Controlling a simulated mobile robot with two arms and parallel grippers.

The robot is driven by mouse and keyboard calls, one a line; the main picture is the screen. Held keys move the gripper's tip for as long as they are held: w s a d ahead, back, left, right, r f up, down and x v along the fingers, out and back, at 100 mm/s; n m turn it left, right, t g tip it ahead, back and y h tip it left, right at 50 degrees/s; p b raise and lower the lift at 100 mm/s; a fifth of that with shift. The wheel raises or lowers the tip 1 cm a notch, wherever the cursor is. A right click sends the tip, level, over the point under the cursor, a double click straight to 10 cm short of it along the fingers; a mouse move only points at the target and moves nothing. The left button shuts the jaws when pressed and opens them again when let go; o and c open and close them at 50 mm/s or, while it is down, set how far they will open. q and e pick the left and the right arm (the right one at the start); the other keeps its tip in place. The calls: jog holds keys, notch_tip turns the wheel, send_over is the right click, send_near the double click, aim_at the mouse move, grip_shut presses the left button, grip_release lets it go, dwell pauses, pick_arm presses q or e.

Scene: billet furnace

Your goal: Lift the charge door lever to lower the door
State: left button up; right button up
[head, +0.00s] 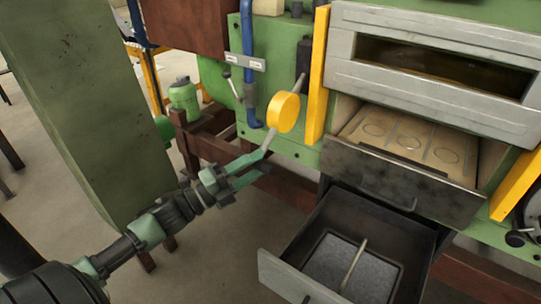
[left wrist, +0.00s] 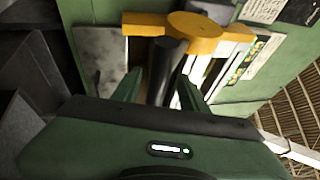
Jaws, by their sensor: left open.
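The charge door (head: 345,50) is a grey metal door with a dark window slot, standing raised above the open chamber at the upper right of the head view. Left of it is a lever with a round yellow hub (head: 283,112), which also shows in the left wrist view (left wrist: 195,33). In the wrist view a dark rod (left wrist: 166,68) runs from near the hub down between my fingers. My left gripper (head: 255,169) is open just below the hub, its green fingers on either side of the rod. I cannot tell whether they touch it. My right gripper is not in view.
The chamber floor (head: 450,164) carries several round marks. Below it an open drawer (head: 285,275) juts out, right of my left arm. A small lever (head: 231,84), a blue pipe (head: 249,60) and a green canister (head: 184,100) lie left of the hub. A green post stands at left.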

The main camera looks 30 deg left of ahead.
pick_arm(q)
jog(key=shift+x, duration=1.85)
jog(key=shift+a+f, duration=0.1)
grip_shut()
jog(key=shift+f, duration=0.2)
